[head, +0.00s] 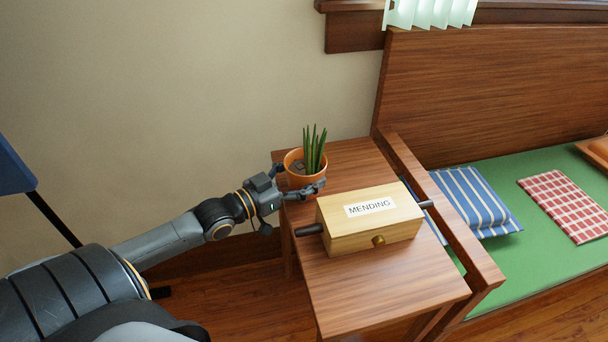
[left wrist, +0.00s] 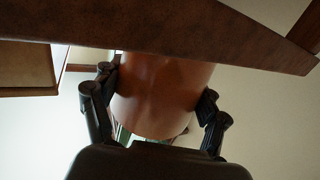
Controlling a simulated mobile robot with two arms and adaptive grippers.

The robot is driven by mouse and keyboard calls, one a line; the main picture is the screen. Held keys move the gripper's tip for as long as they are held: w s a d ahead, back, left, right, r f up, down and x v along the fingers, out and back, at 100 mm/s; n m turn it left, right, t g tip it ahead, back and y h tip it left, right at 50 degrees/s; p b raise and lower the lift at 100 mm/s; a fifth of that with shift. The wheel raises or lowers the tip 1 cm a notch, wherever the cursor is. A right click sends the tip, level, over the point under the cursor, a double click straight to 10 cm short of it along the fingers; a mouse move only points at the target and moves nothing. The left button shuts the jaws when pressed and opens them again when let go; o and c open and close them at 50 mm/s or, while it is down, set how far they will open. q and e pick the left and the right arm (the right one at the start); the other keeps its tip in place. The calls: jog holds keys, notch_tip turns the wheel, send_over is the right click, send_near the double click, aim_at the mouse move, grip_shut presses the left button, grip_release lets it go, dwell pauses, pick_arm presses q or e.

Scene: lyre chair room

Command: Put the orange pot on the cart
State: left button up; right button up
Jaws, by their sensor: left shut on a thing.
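The orange pot (head: 296,180) holds a plant with upright green leaves and stands upright at the back left corner of the wooden side table (head: 352,153). My left gripper (head: 301,177) reaches in from the left with one finger on either side of the pot, shut on it. In the left wrist view the pot (left wrist: 160,92) sits between the two fingers, partly cut off by the dark table edge. I cannot tell whether the pot touches the table top. No cart can be made out in either view. My right gripper is not in view.
A wooden box marked MENDING (head: 371,222) with dark side handles stands close in front of the pot. To the right is a wooden bench with a green seat (head: 530,235) and a blue striped cushion (head: 470,200). A plain wall is behind. A blue panel (head: 12,168) shows at far left.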

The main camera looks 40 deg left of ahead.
pick_arm(q)
jog(key=o, duration=0.9)
jog(key=shift+f, duration=0.15)
jog(key=o, duration=0.4)
